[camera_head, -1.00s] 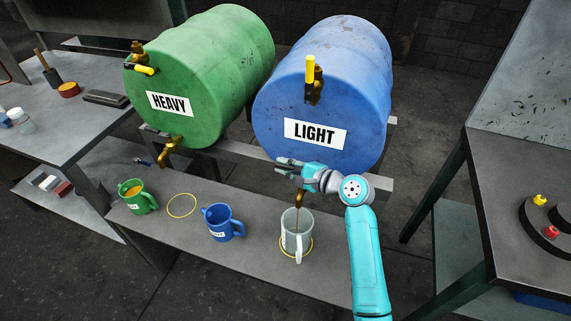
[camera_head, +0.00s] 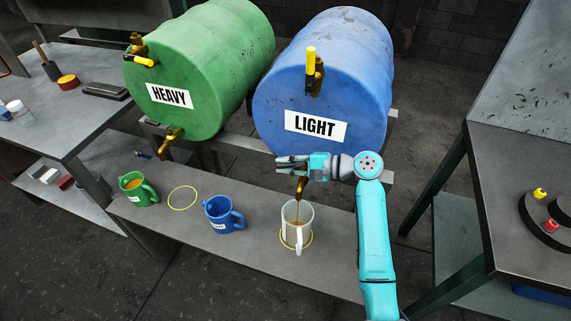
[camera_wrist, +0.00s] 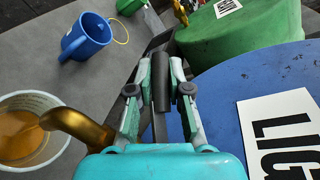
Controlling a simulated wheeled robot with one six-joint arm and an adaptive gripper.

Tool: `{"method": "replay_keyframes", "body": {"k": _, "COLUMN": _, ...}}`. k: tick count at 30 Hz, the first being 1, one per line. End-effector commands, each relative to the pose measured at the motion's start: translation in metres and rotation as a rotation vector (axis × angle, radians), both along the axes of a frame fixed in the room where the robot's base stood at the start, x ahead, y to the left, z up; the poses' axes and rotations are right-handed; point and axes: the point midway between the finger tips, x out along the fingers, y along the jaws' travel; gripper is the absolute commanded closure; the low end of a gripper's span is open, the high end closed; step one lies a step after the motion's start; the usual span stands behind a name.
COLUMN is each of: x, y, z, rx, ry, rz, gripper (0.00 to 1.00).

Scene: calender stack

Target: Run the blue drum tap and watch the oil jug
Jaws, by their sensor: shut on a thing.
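The blue drum (camera_head: 335,75), labelled LIGHT, lies on its side on a rack. Its lower brass tap (camera_head: 301,184) is open, and a thin amber stream runs from the spout into the oil jug (camera_head: 306,215). The clear jug stands upright on the bench inside a yellow ring, with amber oil in it. The wrist view also shows the jug (camera_wrist: 55,103) under the brass spout (camera_wrist: 75,124).
A green drum (camera_head: 200,65) labelled HEAVY lies to the left. A blue mug (camera_head: 221,213) and a green mug (camera_head: 137,190) with amber contents stand left of the jug, with an empty yellow ring (camera_head: 182,198) between them. A dark table (camera_head: 510,190) is at right.

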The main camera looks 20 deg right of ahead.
Motion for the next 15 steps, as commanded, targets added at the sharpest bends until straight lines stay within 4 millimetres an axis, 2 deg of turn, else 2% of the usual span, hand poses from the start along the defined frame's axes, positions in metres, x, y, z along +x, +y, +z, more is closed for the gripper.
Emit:
{"method": "replay_keyframes", "body": {"k": 5, "x": 0.0017, "y": -0.0017, "z": 0.0025, "rx": -0.002, "ry": -0.006, "rz": -0.006, "gripper": 1.00}}
{"method": "replay_keyframes", "body": {"k": 6, "x": 0.0017, "y": -0.0017, "z": 0.0025, "rx": -0.002, "ry": -0.006, "rz": -0.006, "gripper": 0.72}}
{"method": "replay_keyframes", "body": {"k": 8, "x": 0.0015, "y": -0.0015, "z": 0.0023, "rx": -0.001, "ry": -0.006, "rz": -0.005, "gripper": 0.58}}
{"method": "replay_keyframes", "body": {"k": 15, "x": 0.0009, "y": -0.0007, "z": 0.0011, "rx": -0.001, "ry": -0.003, "rz": -0.004, "gripper": 0.58}}
